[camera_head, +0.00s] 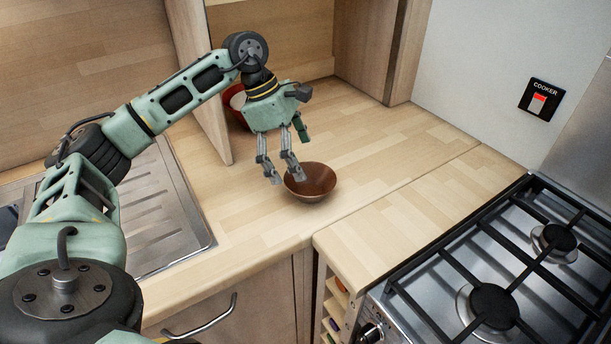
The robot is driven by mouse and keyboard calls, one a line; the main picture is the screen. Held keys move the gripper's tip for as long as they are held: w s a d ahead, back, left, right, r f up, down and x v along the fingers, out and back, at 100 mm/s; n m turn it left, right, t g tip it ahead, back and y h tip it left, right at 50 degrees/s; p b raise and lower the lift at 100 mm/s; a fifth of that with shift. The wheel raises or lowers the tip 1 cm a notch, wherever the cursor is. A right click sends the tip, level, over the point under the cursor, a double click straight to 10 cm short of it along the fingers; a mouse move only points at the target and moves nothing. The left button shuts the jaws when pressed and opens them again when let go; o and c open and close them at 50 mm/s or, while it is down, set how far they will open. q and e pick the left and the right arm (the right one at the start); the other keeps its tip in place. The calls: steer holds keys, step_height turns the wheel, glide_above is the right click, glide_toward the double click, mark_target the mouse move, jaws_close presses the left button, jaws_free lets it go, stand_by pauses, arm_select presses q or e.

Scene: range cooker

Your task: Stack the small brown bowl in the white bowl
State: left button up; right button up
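A small brown bowl (318,180) stands upright on the wooden worktop, near the inner corner of the counter. My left gripper (285,178) points down at the bowl's left side, with its fingers apart. One fingertip overlaps the bowl's left rim in the picture, and the other is just outside it to the left. I cannot tell whether either finger touches the bowl. Behind the gripper, a red bowl-like thing (238,119) with something white (238,100) in it is partly hidden by the arm and a wooden panel. I cannot make out a separate white bowl. My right gripper is not in view.
A gas hob (450,268) with black grates is at the right. A steel sink drainer (160,215) is at the left. A wooden upright panel (200,80) stands behind the arm. The worktop (390,150) right of the bowl is clear.

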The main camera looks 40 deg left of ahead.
arm_select(q)
steer(key=w+v, duration=0.1)
steer(key=v, duration=0.4)
steer(key=g+y+p, duration=0.1)
steer(key=g+y, duration=0.1)
steer(key=y, duration=0.4)
glide_toward(308, 191)
steer(key=f, duration=0.2)
steer(key=f+p, duration=0.1)
steer(key=f, duration=0.1)
steer(key=a+f+p, duration=0.1)
steer(key=f, duration=0.1)
steer(key=shift+s+a+f, duration=0.1)
steer(key=shift+f, duration=0.25)
steer(key=shift+c, duration=0.3)
